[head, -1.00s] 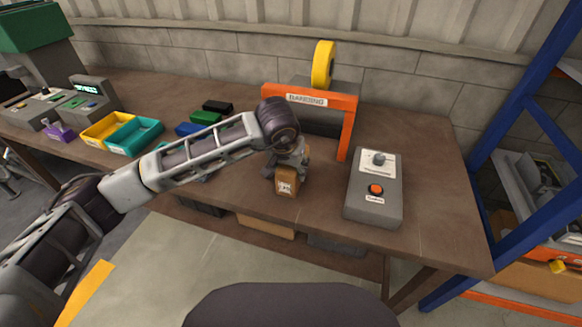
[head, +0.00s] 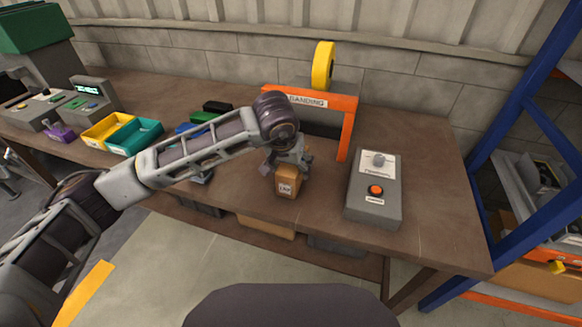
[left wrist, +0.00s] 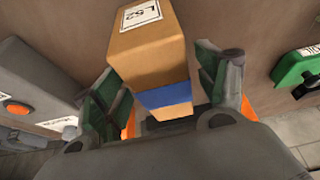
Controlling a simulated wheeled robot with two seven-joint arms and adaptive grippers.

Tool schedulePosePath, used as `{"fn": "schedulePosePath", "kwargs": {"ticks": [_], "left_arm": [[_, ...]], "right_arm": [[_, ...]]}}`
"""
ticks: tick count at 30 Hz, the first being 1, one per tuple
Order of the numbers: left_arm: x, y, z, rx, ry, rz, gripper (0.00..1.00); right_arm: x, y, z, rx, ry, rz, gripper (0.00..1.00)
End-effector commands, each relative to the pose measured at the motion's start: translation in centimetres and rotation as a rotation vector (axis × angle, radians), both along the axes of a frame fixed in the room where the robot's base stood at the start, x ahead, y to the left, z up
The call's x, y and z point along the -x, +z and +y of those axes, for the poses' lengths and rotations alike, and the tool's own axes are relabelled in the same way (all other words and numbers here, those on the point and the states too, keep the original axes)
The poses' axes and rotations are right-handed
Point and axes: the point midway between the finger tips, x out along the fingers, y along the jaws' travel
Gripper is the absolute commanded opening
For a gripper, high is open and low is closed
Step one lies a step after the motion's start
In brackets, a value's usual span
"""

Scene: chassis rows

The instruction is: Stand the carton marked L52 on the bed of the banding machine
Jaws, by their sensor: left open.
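The brown carton (head: 288,182) stands on the bench side in front of the orange arch of the banding machine (head: 310,99). In the left wrist view the carton (left wrist: 150,55) shows a white L52 label and a blue stripe near my gripper. My left gripper (head: 290,158) is at the carton's upper, arch-facing part. In the left wrist view its green-padded fingers (left wrist: 165,95) are spread on both sides of the carton, with gaps visible. My right gripper is not in view.
A grey control box (head: 374,190) with an orange button stands right of the carton. Yellow (head: 107,129) and teal (head: 135,137) trays lie to the left, with small green and black things behind my left arm. A blue rack post (head: 530,130) stands right of the bench.

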Motion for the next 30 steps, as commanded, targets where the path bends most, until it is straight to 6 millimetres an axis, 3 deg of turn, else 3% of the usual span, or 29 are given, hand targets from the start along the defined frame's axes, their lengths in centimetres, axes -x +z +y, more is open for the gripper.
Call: {"fn": "schedulePosePath", "kwargs": {"ticks": [18,30], "left_arm": [[3.2,8.2,1.1,-0.001,-0.001,-0.001,0.73],[3.8,9.5,1.3,-0.002,-0.001,0.001,0.73]], "right_arm": [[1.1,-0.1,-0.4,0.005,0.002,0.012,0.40],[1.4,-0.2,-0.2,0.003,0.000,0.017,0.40]]}}
